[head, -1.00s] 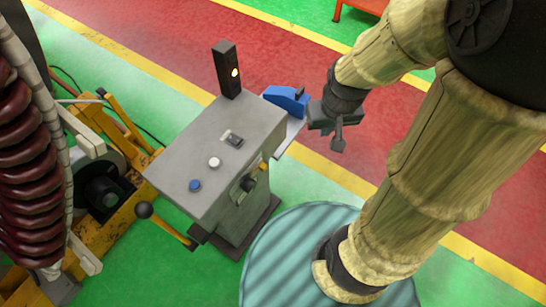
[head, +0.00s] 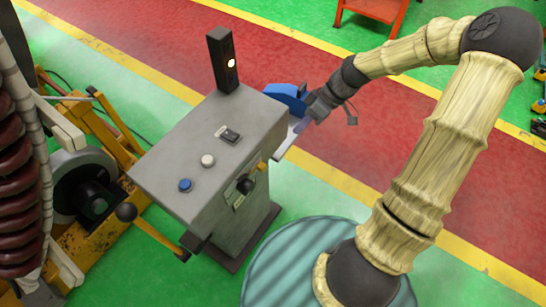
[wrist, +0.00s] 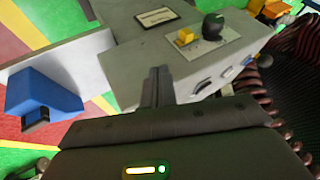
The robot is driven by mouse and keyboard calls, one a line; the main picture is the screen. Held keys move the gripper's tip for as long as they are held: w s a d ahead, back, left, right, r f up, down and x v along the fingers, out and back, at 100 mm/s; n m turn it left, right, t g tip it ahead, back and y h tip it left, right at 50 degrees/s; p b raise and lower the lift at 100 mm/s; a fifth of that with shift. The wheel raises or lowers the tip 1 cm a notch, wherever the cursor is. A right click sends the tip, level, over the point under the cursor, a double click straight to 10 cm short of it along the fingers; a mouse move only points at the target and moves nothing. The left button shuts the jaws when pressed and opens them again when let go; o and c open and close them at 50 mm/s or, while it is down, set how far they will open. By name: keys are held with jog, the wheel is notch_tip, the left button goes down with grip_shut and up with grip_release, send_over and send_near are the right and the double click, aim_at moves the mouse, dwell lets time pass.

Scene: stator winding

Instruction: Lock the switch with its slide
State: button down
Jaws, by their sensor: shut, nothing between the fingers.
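The switch is a black knob (wrist: 213,24) on a light plate (wrist: 222,46) on the side of the grey console (wrist: 148,42). Its yellow slide (wrist: 186,36) sits beside the knob, apart from it in the wrist view. In the head view the knob (head: 245,184) and the slide (head: 262,166) show on the console's near right side. My gripper (wrist: 157,76) is shut and empty, its fingertips in front of the console and short of the slide in the wrist picture. In the head view my gripper (head: 313,108) is beside the blue object, right of the console; its fingertips are hard to make out.
A blue block-like object (wrist: 42,100) sits on a pale side shelf (wrist: 60,57). The console top (head: 190,150) carries buttons and a dark post (head: 222,60) with a lit lamp. A ball-ended lever (head: 127,212) juts out at lower left. Open floor (head: 330,160) lies right of the console.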

aim_at(259, 169)
jog(key=s+a+f, duration=0.4)
jog(key=a+f, duration=0.4)
jog(key=shift+s+a, duration=0.2)
jog(key=shift+s, duration=0.1)
dwell(0.3)
jog(key=shift+s+a, duration=0.65)
jog(key=shift+s, duration=0.25)
jog(key=shift+w, duration=0.1)
